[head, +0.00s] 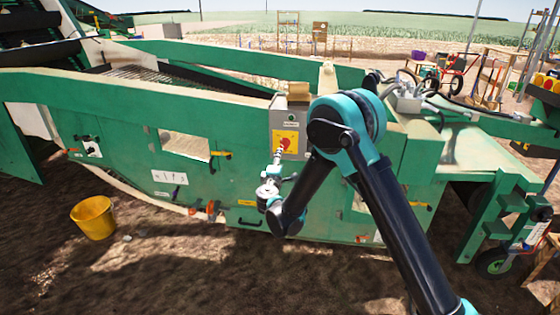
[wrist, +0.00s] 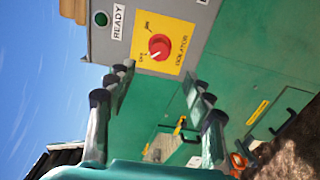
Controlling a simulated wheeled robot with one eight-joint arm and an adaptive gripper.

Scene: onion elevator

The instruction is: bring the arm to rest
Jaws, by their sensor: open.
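My gripper (head: 279,156) is in front of the grey control box (head: 284,113) on the green machine. In the wrist view my gripper (wrist: 160,85) is open, with nothing between its two fingers. The red isolator knob (wrist: 159,47) sits on a yellow plate (wrist: 178,29) just beyond the fingertips. A gap seems to lie between them, but I cannot tell how wide. The knob also shows in the head view (head: 285,143). A green button (wrist: 101,18) marked READY is beside it. My arm is bent, with its elbow raised in front of the machine.
The green machine (head: 110,97) fills most of the head view. A yellow bucket (head: 93,218) stands on the soil at the left. A small block (head: 298,91) rests on top of the control box. Bare soil (head: 200,285) in front of the machine is open.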

